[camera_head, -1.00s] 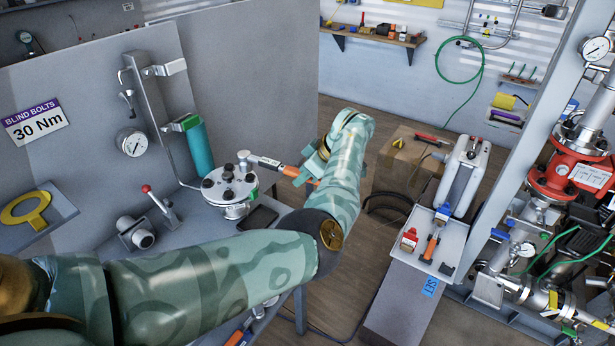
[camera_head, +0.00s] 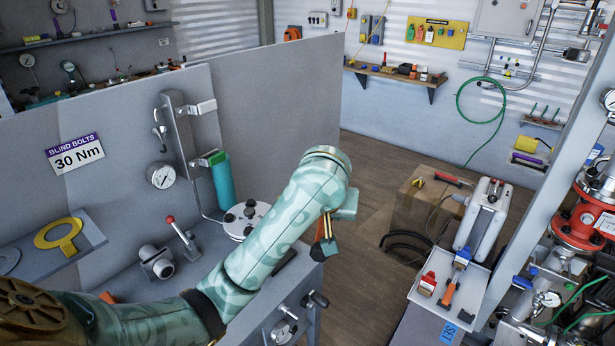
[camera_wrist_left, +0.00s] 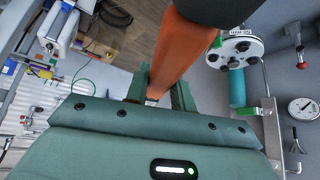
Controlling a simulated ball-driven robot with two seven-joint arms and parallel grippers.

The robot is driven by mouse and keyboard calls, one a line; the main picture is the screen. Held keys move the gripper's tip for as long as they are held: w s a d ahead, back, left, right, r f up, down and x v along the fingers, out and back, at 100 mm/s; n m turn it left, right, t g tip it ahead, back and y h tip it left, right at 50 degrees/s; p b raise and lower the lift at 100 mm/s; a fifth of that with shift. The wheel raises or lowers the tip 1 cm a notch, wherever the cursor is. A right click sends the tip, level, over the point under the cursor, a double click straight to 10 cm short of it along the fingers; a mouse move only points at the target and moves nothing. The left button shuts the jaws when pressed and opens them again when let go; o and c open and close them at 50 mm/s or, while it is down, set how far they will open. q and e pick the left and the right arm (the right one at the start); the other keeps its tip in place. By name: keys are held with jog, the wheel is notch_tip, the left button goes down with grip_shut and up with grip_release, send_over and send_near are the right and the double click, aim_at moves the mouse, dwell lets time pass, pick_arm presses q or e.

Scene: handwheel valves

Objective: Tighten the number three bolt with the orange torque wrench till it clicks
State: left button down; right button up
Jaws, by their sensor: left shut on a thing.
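My left gripper (camera_head: 327,240) is at the end of my patterned arm, right of the bench, pointing down. In the left wrist view its fingers (camera_wrist_left: 160,92) are shut on the orange handle (camera_wrist_left: 180,50) of the torque wrench, whose black part runs out of the top of the picture. The wrench's head cannot be made out. The round flange (camera_head: 237,222) with dark bolts is partly behind my forearm; it also shows in the left wrist view (camera_wrist_left: 238,50), apart from the handle. I cannot read the bolt numbers. My right gripper is not in view.
A sign (camera_head: 76,155) reads "BLIND BOLTS 30 Nm". A teal cylinder (camera_head: 221,180) stands behind the flange. A red-knobbed lever (camera_head: 180,235) is left of it. At right, a tray (camera_head: 478,280) holds red and orange tools. Open floor lies between bench and tray.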

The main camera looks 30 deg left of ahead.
pick_arm(q)
jog(key=s+f+m+p, duration=0.1)
jog(key=s+f+p, duration=0.4)
jog(key=p, duration=0.4)
jog(key=s+a+f+p, duration=0.2)
jog(key=a+p, duration=0.3)
jog(key=a, duration=0.3)
jog(key=s+a+f+p, duration=0.1)
jog(key=a+f+p, duration=0.2)
jog(key=a+p, duration=0.3)
jog(key=a, duration=0.2)
jog(key=shift+s+a+f, duration=0.35)
jog(key=shift+s+f, duration=0.05)
jog(key=shift+p, duration=0.45)
jog(key=shift+s+d+n, duration=0.15)
jog(key=shift+n, duration=0.15)
jog(key=shift+p, duration=0.55)
